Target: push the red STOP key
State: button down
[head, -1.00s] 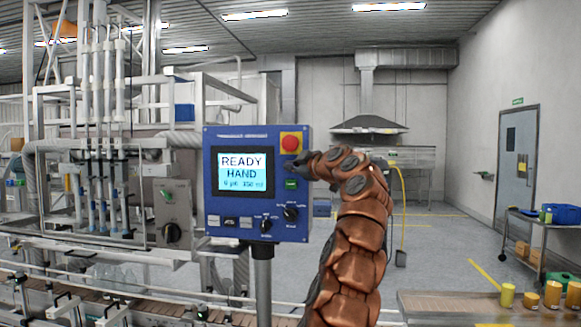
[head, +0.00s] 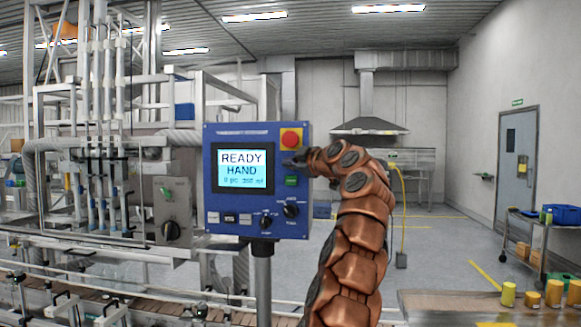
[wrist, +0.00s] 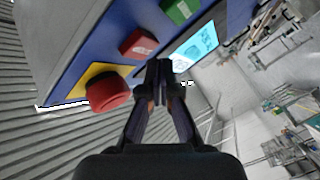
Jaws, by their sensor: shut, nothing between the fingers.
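The red STOP key (wrist: 138,43) is a small red block on the blue control panel (wrist: 112,30) in the wrist view, between the green key (wrist: 181,10) and the red mushroom button. In the head view my gripper covers the place of the STOP key. My gripper (wrist: 160,75) is shut and empty, its tips close to the panel face and a little off the STOP key, on its lower-right side in the wrist view. I cannot tell whether the tips touch the panel. In the head view my gripper (head: 291,160) is between the mushroom button and the green key (head: 291,181).
The red mushroom button (head: 291,138) on its yellow plate is just above my gripper; it also shows in the wrist view (wrist: 108,94). The screen (head: 243,172) reads READY HAND. Selector knobs (head: 290,211) sit below. A conveyor (head: 150,300) runs in front.

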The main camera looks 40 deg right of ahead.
jog(key=shift+s+a+b, duration=0.75)
jog(key=shift+a+b, duration=0.3)
jog(key=shift+b, duration=0.2)
jog(key=shift+s+a+b, duration=0.7)
jog(key=shift+a+b, duration=0.3)
jog(key=shift+b, duration=0.25)
